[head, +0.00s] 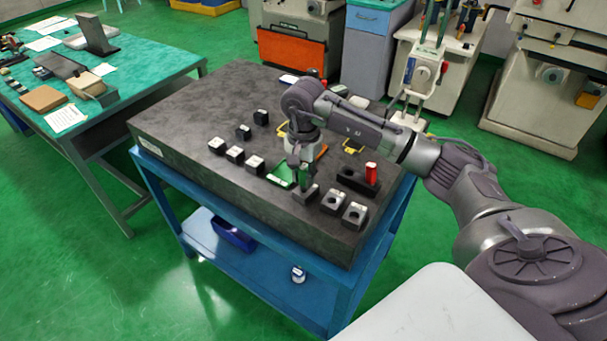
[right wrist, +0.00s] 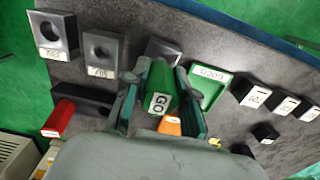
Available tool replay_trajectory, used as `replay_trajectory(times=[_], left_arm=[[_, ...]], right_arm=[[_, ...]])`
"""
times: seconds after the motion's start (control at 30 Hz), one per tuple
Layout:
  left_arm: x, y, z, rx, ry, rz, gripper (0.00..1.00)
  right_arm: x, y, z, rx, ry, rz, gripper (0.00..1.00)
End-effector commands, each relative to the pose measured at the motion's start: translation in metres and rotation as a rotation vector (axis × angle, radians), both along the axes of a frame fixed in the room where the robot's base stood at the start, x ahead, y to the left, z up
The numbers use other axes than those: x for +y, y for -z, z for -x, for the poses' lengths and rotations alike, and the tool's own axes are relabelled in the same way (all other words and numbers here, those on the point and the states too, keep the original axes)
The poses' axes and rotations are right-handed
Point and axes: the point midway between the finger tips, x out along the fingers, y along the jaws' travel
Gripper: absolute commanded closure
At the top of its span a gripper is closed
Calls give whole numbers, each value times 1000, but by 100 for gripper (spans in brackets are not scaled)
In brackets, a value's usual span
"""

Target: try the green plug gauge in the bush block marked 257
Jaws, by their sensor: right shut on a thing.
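My right gripper (head: 303,182) is low over the near part of the dark stone plate. In the right wrist view its fingers (right wrist: 161,108) are shut on the green plug gauge (right wrist: 160,85), marked GO. A bush block (head: 305,195) lies just under or beside the gripper; the gauge partly hides it in the wrist view (right wrist: 162,50). I cannot tell whether the gauge touches it. Two more bush blocks with dark bores stand to its right, a middle one (head: 333,201) and an outer one (head: 355,215). Their labels are upside down in the wrist view and hard to read. My left gripper is out of view.
A black stand (head: 350,181) holds a red gauge (head: 371,171). A green tray (right wrist: 210,88) marked GOOD and an orange piece (right wrist: 168,126) lie near the gripper. Several small labelled blocks (head: 235,155) stand to the left. The plate's far left (head: 190,110) is clear.

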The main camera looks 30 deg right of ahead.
Motion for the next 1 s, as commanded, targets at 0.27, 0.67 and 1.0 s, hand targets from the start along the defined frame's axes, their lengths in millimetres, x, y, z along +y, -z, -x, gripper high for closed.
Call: replay_trajectory(times=[0.27,0.67,1.0], left_arm=[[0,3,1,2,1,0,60],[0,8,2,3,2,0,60],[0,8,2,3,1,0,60]], right_arm=[[0,3,0,-1,0,0,100],[0,8,0,-1,1,0,100],[0,9,0,1,0,0,100]])
